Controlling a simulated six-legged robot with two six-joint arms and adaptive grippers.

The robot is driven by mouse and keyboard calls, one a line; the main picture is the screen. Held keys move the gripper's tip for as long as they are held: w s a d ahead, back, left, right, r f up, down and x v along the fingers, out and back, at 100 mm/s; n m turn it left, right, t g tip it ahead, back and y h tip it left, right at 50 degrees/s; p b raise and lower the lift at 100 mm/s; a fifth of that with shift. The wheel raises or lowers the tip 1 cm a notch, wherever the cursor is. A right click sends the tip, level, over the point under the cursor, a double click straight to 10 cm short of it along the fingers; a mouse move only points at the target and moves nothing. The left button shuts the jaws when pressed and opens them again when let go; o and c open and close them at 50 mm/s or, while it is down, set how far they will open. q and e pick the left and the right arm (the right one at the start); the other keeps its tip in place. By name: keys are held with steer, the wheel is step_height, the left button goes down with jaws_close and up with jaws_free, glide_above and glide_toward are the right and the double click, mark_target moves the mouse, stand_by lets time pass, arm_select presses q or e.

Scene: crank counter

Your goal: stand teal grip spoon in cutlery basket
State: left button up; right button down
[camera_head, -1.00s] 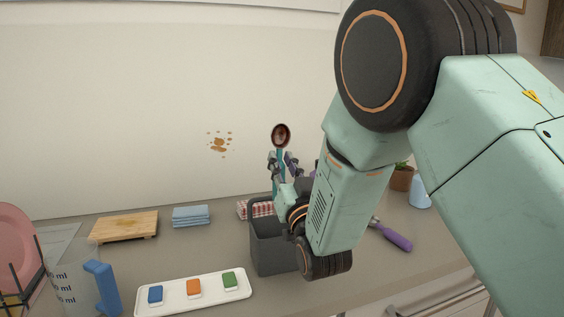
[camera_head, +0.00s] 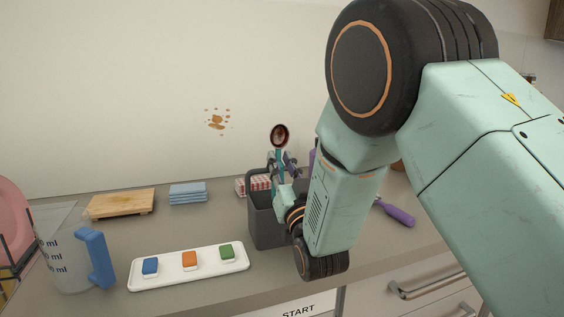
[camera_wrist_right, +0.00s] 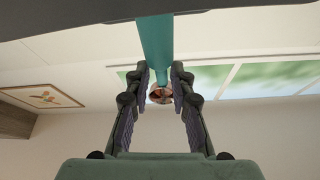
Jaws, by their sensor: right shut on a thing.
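The teal grip spoon (camera_head: 279,134) is upright in the head view, its brown bowl at the top. My right gripper (camera_head: 281,165) is shut on its teal grip below the bowl. In the right wrist view the fingers (camera_wrist_right: 161,76) close around the teal handle (camera_wrist_right: 155,42), and the bowl shows beyond them. The dark grey cutlery basket (camera_head: 267,227) stands on the counter, just below the gripper in the picture. The gripper and forearm cover its right part. The spoon's lower end is hidden, so I cannot tell whether it is inside. My left gripper is not in view.
A white tray (camera_head: 209,271) with blue, orange and green blocks lies before the basket. A measuring jug (camera_head: 64,262) stands left. A cutting board (camera_head: 122,204), blue cloths (camera_head: 188,193) and a red checked cloth (camera_head: 242,187) lie behind. A purple-handled utensil (camera_head: 399,215) lies right.

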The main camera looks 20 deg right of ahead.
mark_target(280, 135)
step_height(280, 135, down, 2)
steer(key=shift+s+d+b, duration=0.1)
steer(key=shift+b, duration=0.55)
steer(key=shift+f+b, duration=1)
steer(key=shift+f, duration=0.3)
steer(key=c, duration=1.1)
jaws_free()
step_height(280, 135, up, 10)
steer(key=shift+f, duration=0.1)
